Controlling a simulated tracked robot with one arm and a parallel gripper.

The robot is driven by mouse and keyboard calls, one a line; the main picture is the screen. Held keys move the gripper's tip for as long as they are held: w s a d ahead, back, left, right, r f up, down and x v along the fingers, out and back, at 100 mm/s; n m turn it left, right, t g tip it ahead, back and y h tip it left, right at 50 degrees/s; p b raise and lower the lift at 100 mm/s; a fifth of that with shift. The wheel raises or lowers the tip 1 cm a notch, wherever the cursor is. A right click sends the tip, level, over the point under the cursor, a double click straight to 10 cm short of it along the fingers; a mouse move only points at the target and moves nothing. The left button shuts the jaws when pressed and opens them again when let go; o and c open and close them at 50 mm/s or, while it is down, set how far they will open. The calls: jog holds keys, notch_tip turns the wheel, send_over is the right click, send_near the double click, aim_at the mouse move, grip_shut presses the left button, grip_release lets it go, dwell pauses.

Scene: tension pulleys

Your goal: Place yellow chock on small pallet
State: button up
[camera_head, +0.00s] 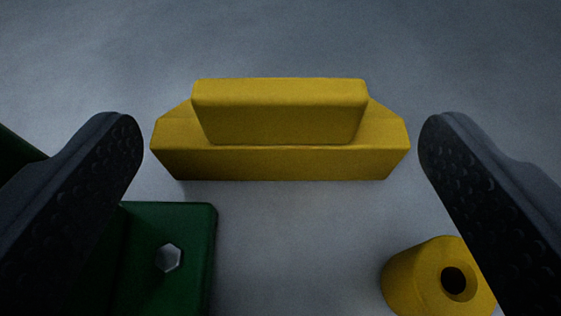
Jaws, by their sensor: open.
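The yellow chock (280,162) lies on the grey floor in the upper middle of the view. It has a wide base with slanted ends and a narrower raised block on top. My gripper (281,145) is open, with one dark, textured finger to the left of the chock and one to the right. Small gaps show between the fingertips and the chock's ends, so neither finger appears to touch it. I cannot make out the small pallet in this view.
A green part (187,230) with a hexagonal bolt is at the lower left, partly behind the left finger. A yellow cylinder (408,283) with a dark hole is at the lower right, partly behind the right finger. The floor (280,40) beyond the chock is clear.

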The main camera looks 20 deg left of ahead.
jog(key=v, duration=0.6)
jog(key=shift+s+p, duration=0.2)
jog(key=shift+p, duration=0.15)
jog(key=w+d+r+m+t+h, duration=0.1)
jog(key=d+r+h, duration=0.3)
jog(key=r, duration=1)
jog(key=s+r+m, duration=0.1)
jog(key=s+r, duration=0.4)
jog(key=r, duration=0.6)
jog(key=s+r+m+t, duration=0.1)
jog(key=s+r, duration=0.4)
jog(key=r, duration=0.7)
jog(key=shift+s+a+r, duration=0.4)
jog(key=shift+s+r, duration=0.15)
jog(key=shift+r, duration=0.05)
jog(key=shift+s+a+r, duration=0.4)
jog(key=shift+s+r, duration=0.15)
jog(key=shift+r, duration=0.05)
jog(key=c, duration=1)
jog(key=shift+c, duration=0.2)
